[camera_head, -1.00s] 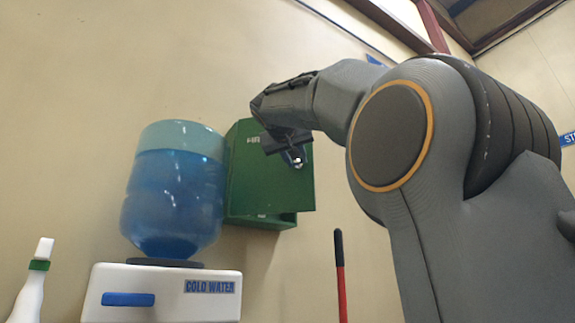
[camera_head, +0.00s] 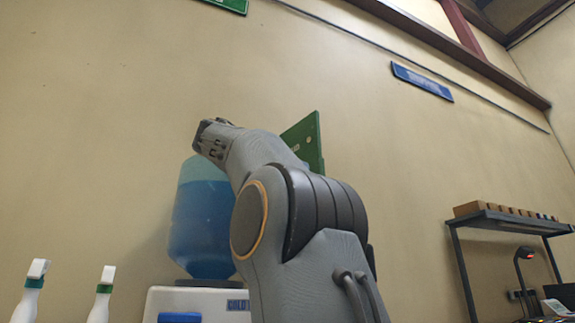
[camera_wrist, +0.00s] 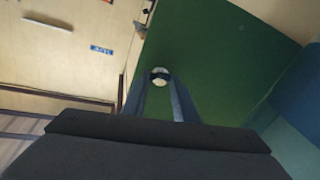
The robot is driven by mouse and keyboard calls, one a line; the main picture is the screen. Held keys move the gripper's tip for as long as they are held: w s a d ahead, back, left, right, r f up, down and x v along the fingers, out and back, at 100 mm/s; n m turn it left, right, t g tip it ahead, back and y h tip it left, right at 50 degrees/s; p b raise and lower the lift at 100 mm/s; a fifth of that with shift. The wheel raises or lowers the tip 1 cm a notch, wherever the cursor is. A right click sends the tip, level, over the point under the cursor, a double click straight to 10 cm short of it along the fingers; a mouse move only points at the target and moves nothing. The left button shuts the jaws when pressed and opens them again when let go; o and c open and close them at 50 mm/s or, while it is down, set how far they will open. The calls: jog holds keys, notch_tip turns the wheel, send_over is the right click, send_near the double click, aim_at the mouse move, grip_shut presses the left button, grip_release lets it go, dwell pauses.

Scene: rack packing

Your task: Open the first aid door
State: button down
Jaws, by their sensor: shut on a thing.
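The green first aid cabinet shows in the head view only as an angled green panel (camera_head: 306,142), which looks like its door standing out from the wall. The rest of the cabinet is hidden behind my arm. In the wrist view the green door surface (camera_wrist: 215,55) fills the upper middle. My gripper (camera_wrist: 160,88) is shut on the small round pale door handle (camera_wrist: 160,74) between its narrow fingers. In the head view my gripper is hidden by my own arm.
A blue water bottle (camera_head: 200,225) on a white dispenser (camera_head: 165,300) stands left of my arm. Two white spray bottles (camera_head: 30,290) (camera_head: 102,295) are at lower left. A shelf (camera_head: 510,222) with several brown boxes and a lamp (camera_head: 525,255) stand at the right.

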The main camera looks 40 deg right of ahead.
jog(key=shift+w+a+f, duration=0.1)
jog(key=shift+f, duration=0.15)
jog(key=c, duration=1.4)
grip_release()
jog(key=shift+r, duration=0.1)
jog(key=a+p, duration=0.1)
jog(key=a, duration=0.7)
